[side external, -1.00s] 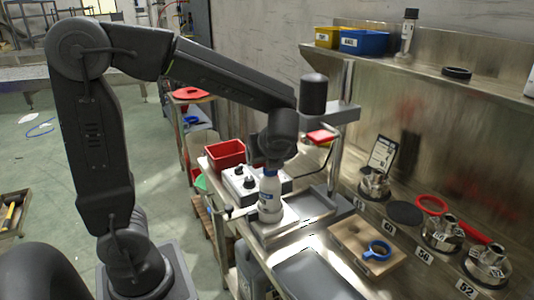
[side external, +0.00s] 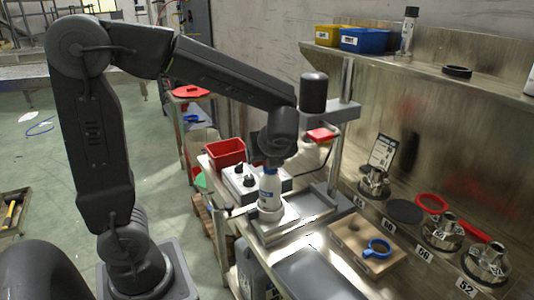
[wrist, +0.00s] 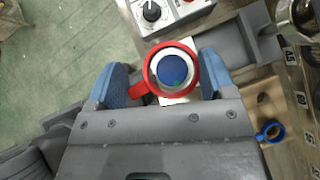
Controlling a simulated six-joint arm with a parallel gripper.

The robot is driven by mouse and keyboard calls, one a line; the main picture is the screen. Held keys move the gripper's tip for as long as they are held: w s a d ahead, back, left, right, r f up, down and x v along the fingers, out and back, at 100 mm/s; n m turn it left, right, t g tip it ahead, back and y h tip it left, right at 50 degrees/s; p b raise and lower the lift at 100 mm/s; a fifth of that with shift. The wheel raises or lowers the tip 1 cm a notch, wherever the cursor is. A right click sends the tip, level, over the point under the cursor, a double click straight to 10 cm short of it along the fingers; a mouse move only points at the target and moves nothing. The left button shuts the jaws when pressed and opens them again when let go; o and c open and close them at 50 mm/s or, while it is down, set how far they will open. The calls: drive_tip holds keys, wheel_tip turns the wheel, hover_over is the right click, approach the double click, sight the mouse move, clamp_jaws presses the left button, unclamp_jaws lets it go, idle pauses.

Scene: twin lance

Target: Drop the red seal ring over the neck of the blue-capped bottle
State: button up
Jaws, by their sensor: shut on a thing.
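The white bottle (side external: 268,190) stands upright on a metal fixture beneath my gripper (side external: 270,157). In the wrist view the blue cap (wrist: 172,71) shows from above, inside the opening of the red seal ring (wrist: 190,43). The ring has a tab pointing lower left, towards the left finger. My gripper (wrist: 163,80) is shut on the ring, with one blue-padded finger on each side. The ring's height against the cap and neck cannot be told. In the side view the ring is hidden by my gripper and wrist.
A control box (side external: 243,182) and a red bin (side external: 225,153) stand behind the bottle. A post with a black head (side external: 313,92) rises close by. A blue ring (side external: 377,248) lies on a wooden block. Another red ring (side external: 431,203) and metal fittings (side external: 442,232) line the right.

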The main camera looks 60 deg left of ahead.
drive_tip(key=shift+f, duration=1.2)
idle(0.6)
drive_tip(key=o, duration=0.8)
drive_tip(key=shift+o, duration=0.2)
drive_tip(key=v, duration=1.4)
drive_tip(key=shift+s+f, duration=0.1)
